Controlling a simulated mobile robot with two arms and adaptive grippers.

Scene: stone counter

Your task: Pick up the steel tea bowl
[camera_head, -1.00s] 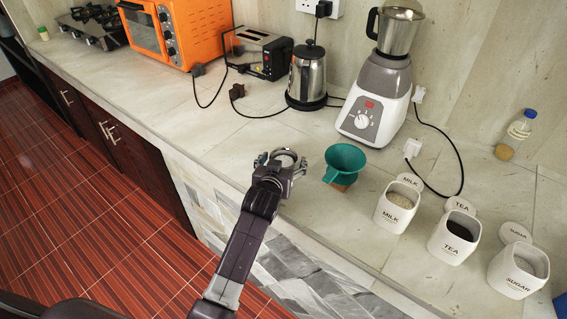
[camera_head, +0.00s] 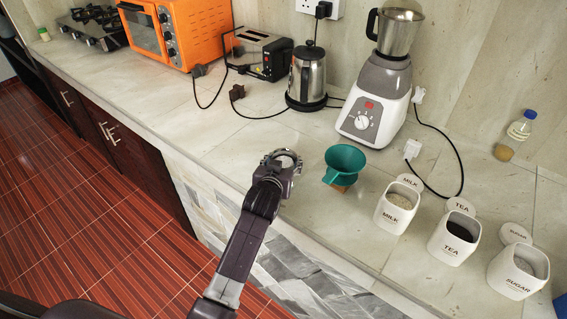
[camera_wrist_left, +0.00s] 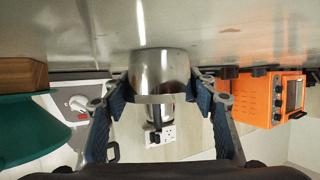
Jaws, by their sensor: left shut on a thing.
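The steel tea bowl (camera_head: 284,159) is a small shiny cup near the counter's front edge. It shows large and upside down in the left wrist view (camera_wrist_left: 161,72), between the two blue-padded fingers. My left gripper (camera_head: 281,163) is shut on the bowl, with a finger against each side. In the head view the fingers and wrist hide much of the bowl. My right gripper is not in view.
A teal funnel dripper (camera_head: 345,160) on a wooden base stands just right of the bowl. Milk (camera_head: 396,212), tea (camera_head: 454,243) and sugar (camera_head: 516,275) canisters are further right. A blender (camera_head: 377,105) and kettle (camera_head: 306,78) stand behind.

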